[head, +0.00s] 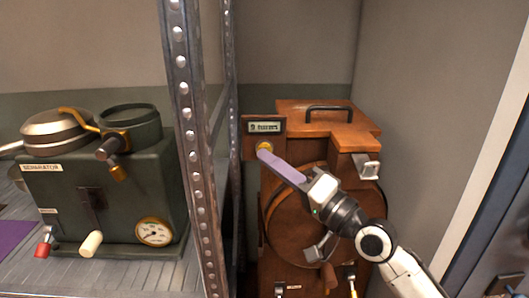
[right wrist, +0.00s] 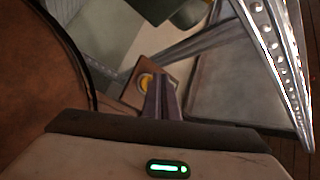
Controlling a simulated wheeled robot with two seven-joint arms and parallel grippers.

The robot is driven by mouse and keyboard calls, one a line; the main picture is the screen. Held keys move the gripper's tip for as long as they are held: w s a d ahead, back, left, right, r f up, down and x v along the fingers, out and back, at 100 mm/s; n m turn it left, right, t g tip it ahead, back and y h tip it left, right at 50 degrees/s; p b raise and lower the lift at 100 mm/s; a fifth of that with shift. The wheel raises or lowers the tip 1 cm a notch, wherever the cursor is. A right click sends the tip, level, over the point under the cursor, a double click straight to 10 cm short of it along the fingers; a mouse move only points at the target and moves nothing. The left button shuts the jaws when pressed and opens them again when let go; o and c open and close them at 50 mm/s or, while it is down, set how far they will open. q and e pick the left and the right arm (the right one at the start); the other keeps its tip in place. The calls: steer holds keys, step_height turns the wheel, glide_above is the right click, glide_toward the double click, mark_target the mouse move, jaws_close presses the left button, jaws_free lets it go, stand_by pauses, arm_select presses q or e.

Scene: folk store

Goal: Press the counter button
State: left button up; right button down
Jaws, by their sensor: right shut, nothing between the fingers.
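The counter (head: 264,127) is a small wooden panel with a lit display at the left of a brown wooden machine. Its round yellow button (head: 265,147) sits just under the display. The button also shows in the right wrist view (right wrist: 146,82), partly covered by the finger ends. My right gripper (head: 263,155) is shut and empty, its purple-grey fingers pointing up and left at the button. The tips overlap the button's lower edge in the head view; I cannot tell whether they touch it. My left gripper is not in view.
The brown machine (head: 290,190) has a top handle and a big round front. A perforated metal shelf post (head: 190,150) stands close left of the counter. A dark green separator (head: 110,190) with a gauge sits on the shelf. A wall bounds the right.

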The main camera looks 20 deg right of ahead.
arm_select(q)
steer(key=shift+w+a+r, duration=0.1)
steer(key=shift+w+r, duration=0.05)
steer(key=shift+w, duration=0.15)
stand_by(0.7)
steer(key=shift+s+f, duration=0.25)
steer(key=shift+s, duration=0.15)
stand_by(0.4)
arm_select(e)
steer(key=shift+w, duration=0.1)
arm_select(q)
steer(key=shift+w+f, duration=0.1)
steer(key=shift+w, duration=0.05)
arm_select(e)
steer(key=shift+w+d, duration=0.15)
steer(key=shift+w, duration=0.15)
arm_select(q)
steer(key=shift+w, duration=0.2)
